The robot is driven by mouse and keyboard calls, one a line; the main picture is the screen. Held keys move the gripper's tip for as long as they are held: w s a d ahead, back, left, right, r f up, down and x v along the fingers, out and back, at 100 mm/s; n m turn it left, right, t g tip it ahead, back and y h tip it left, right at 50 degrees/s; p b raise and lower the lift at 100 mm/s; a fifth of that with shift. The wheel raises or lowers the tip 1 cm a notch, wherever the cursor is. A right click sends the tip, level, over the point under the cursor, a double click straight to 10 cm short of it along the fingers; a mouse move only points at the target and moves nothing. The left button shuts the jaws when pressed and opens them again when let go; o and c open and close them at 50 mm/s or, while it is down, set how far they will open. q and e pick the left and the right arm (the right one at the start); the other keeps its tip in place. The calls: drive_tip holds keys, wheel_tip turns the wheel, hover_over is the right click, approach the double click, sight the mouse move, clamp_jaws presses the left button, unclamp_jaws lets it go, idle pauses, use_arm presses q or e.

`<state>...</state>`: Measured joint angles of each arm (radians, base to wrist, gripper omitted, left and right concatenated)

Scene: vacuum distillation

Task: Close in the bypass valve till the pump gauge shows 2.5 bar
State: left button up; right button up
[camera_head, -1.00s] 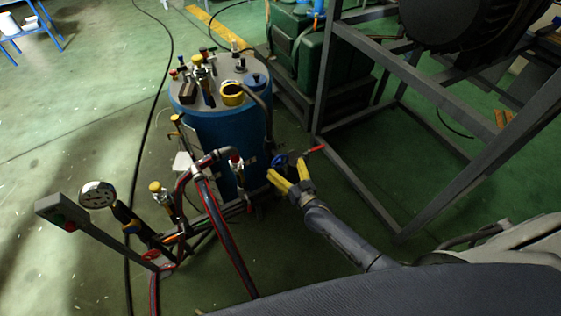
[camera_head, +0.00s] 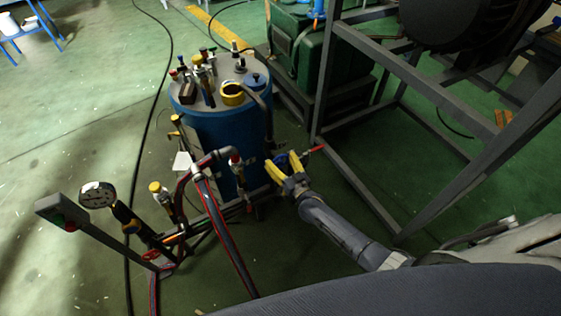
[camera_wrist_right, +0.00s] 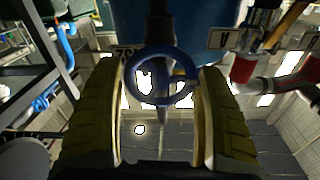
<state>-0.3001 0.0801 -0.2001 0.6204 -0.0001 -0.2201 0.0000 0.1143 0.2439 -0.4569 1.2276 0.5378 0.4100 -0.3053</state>
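A blue round handwheel (camera_head: 281,160) sits low in front of the blue tank, at its right side. It also shows in the right wrist view (camera_wrist_right: 160,75), on a dark stem. My right gripper (camera_head: 279,164) has its yellow fingers spread on either side of the wheel. In the right wrist view (camera_wrist_right: 160,100) the wheel fills most of the gap between the fingers; whether they touch its rim is not clear. A round dial gauge (camera_head: 97,195) stands at the left; its reading is too small to make out. My left gripper is not in view.
The blue tank (camera_head: 225,140) carries several fittings on its lid. Pipes (camera_head: 215,200) and a yellow-capped valve (camera_head: 155,187) stand left of my gripper. A red lever (camera_head: 315,149) is just right of the wheel. A grey metal frame (camera_head: 360,185) stands to the right.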

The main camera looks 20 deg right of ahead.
drive_tip(key=c, duration=0.7)
drive_tip(key=shift+m, duration=1.6)
drive_tip(key=o, duration=1.2)
drive_tip(key=v, duration=1.2)
